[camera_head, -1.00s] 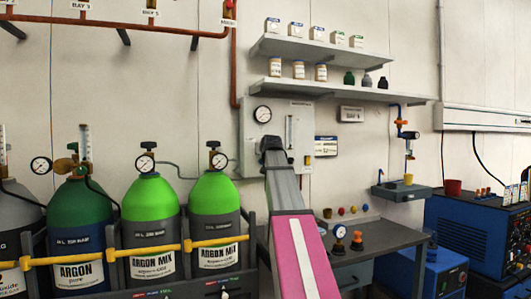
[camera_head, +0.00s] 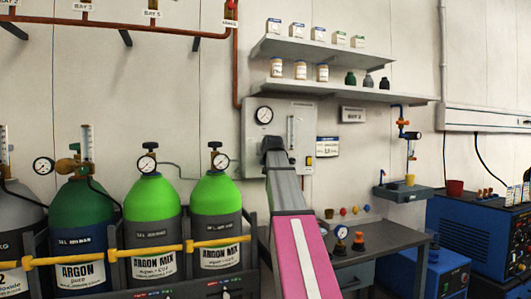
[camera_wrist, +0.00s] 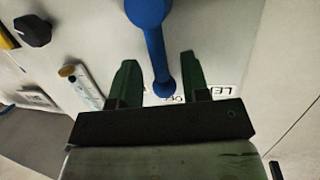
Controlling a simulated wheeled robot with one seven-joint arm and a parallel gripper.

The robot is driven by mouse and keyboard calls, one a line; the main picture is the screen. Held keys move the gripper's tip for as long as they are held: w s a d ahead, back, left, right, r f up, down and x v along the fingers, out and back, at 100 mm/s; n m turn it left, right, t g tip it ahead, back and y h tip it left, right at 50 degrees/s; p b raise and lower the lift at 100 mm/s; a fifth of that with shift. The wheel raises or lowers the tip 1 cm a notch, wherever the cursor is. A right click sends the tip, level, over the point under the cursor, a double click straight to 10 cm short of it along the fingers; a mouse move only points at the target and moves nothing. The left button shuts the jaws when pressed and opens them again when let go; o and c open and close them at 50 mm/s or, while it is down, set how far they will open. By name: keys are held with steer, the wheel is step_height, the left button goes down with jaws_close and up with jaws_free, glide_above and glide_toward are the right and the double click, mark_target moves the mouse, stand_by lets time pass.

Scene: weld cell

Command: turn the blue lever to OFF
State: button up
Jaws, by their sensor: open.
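The blue lever (camera_wrist: 157,50) fills the upper middle of the wrist view. It has a round hub at the top and a thin handle with a rounded tip pointing down the picture. My gripper (camera_wrist: 160,65) is open, with one dark green finger on each side of the handle. I cannot tell whether either finger touches it. In the head view my gripper (camera_head: 272,143) is in front of the grey wall panel (camera_head: 254,130), and the lever is hidden there.
A black knob (camera_wrist: 33,30) and a small tube gauge (camera_wrist: 88,85) are on the panel in the wrist view. Gas cylinders (camera_head: 152,215) stand at left in the head view. A workbench (camera_head: 385,245) is below right, and shelves (camera_head: 340,90) are above.

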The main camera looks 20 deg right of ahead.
steer(key=v, duration=1)
steer(key=shift+s, duration=0.25)
steer(key=shift+a+r, duration=0.1)
